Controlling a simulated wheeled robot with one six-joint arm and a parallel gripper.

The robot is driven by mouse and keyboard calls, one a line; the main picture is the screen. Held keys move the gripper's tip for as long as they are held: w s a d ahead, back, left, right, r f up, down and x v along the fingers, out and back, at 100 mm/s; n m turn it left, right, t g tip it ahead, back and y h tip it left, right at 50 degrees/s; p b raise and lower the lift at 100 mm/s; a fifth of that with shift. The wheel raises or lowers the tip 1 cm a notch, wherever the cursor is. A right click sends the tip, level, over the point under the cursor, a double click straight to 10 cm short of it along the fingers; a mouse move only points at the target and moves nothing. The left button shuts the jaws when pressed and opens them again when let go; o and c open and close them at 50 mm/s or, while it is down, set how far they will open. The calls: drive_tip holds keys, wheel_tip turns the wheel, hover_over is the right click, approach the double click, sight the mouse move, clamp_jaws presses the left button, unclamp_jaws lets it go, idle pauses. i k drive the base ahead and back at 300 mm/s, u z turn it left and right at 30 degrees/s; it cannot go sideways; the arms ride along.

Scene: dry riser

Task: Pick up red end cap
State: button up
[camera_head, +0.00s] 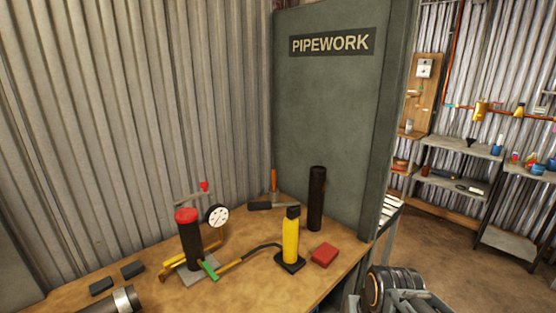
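A red end cap (187,215) sits on top of an upright black pipe (190,246), which stands on a grey plate on the wooden bench. Part of my arm (396,284) shows at the bottom right, past the bench's right edge and well apart from the cap. Grey parts at its end, perhaps my gripper (420,302), are cut off by the frame, and I cannot make out the fingertips or whether they hold anything.
A round gauge (217,216) stands close to the cap's right. A yellow bottle-shaped tool (290,240), a red block (324,255), a tall black cylinder (316,198) and a hammer (272,190) stand or lie farther right. A dark green panel (325,120) rises behind the bench.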

sight(186, 214)
drive_tip(key=u, duration=0.2)
drive_tip(key=i, duration=0.4)
drive_tip(key=u, duration=1.7)
